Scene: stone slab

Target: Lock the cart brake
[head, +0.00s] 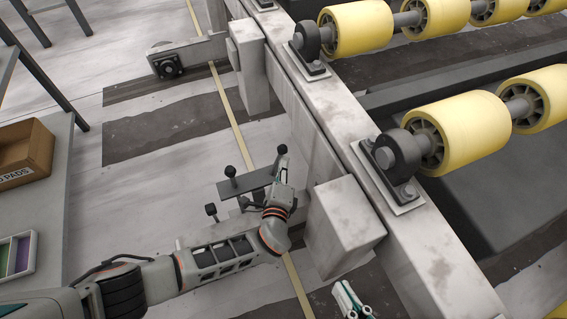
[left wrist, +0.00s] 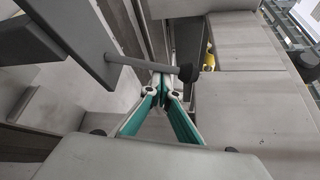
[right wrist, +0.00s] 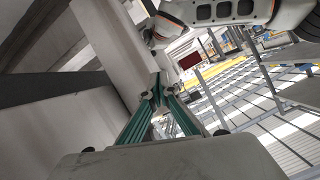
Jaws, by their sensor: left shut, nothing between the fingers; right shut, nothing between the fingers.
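A dark grey plate (head: 246,182) with thin rods ending in black ball knobs (head: 230,171) stands beside the pale frame; I cannot tell for certain which part is the brake. In the left wrist view, a rod with a black knob (left wrist: 188,72) sticks out from a grey plate (left wrist: 75,35) and crosses close to my left gripper's fingertips (left wrist: 161,88). That gripper is shut and empty; whether it touches the rod is unclear. In the head view its fingers are mostly hidden by my left wrist. My right gripper (head: 350,298) is shut and empty, low beside the frame; it also shows in the right wrist view (right wrist: 158,92).
A pale beam (head: 335,110) with yellow rollers (head: 455,130) runs along the right. A pale block (head: 343,218) juts out beside my left wrist. At left, a grey table (head: 60,160) holds a cardboard box (head: 25,155) and a tray (head: 18,255). Floor between is mostly open.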

